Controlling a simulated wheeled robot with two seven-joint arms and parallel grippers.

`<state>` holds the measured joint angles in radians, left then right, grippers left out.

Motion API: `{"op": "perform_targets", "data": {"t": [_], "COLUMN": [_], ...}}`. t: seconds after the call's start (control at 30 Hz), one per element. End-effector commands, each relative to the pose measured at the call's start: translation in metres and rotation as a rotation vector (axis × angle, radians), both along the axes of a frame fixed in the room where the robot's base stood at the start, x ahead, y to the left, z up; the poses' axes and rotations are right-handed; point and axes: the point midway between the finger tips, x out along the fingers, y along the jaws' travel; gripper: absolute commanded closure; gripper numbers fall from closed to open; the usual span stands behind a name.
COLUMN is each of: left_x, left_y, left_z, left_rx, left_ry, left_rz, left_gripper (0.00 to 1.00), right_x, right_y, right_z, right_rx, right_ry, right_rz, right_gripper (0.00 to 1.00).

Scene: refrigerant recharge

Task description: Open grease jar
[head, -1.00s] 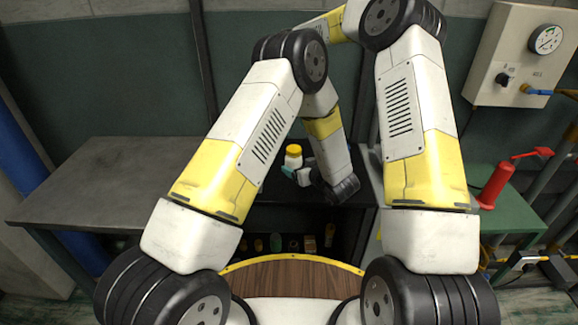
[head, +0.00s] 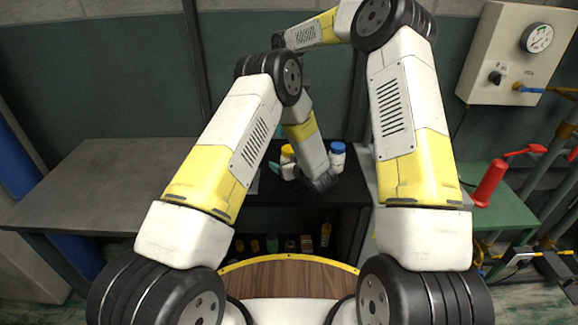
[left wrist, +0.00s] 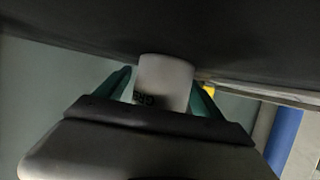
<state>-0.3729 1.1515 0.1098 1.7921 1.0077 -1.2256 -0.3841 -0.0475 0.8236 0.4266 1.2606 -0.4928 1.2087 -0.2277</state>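The grease jar, white with a yellow lid (head: 288,151), stands upright on the dark worktop in the head view, partly covered by my left wrist. In the left wrist view its white body (left wrist: 163,82) shows dark letters, partly cut off, and sits between two teal fingers. My left gripper (left wrist: 163,90) is open around the jar, with a thin gap at the left finger; contact at the right finger is unclear. The lid is outside the left wrist view. My right arm reaches in behind the left elbow; a bit of teal behind the jar may be its gripper, whose fingers are hidden.
A white jar with a blue lid (head: 338,149) stands right of the grease jar, close to my left wrist. Several small items sit on the shelf below. A grey table (head: 90,185) at left is bare. A red tool (head: 490,184) stands on the green bench at right.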

Motion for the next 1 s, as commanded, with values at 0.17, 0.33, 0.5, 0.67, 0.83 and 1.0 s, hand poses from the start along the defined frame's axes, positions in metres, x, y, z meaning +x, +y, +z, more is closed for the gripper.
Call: {"op": "perform_targets", "data": {"t": [0.17,0.33,0.5,0.67,0.83,1.0], "left_x": [-0.0002,-0.0003,-0.0002,-0.0003,-0.0003,-0.0003], "left_y": [-0.0002,-0.0003,-0.0003,-0.0004,-0.0005,-0.0005], "left_z": [0.0001,0.0002,0.0002,0.0002,0.0002,0.0002], "left_rx": [0.000,0.000,-0.001,-0.001,-0.001,-0.001], "left_ry": [0.000,0.000,0.000,0.000,0.000,0.000], "left_rz": [0.000,0.000,0.000,0.000,0.000,0.000], "left_gripper": [0.58,0.91,1.00,1.00,1.00,1.00], "right_x": [0.0000,0.0000,0.0000,-0.0001,-0.0002,-0.0006], "right_y": [0.0000,0.0000,0.0000,0.0001,-0.0004,-0.0001], "right_z": [0.0001,0.0001,0.0001,-0.0002,-0.0010,-0.0011], "right_rx": [0.000,0.000,0.000,0.000,-0.001,-0.001], "right_ry": [0.000,0.000,0.000,0.000,0.002,0.004], "right_rz": [0.000,0.000,0.000,-0.056,-0.282,-0.547], "right_gripper": [0.37,0.37,0.37,0.37,0.37,0.37]}}
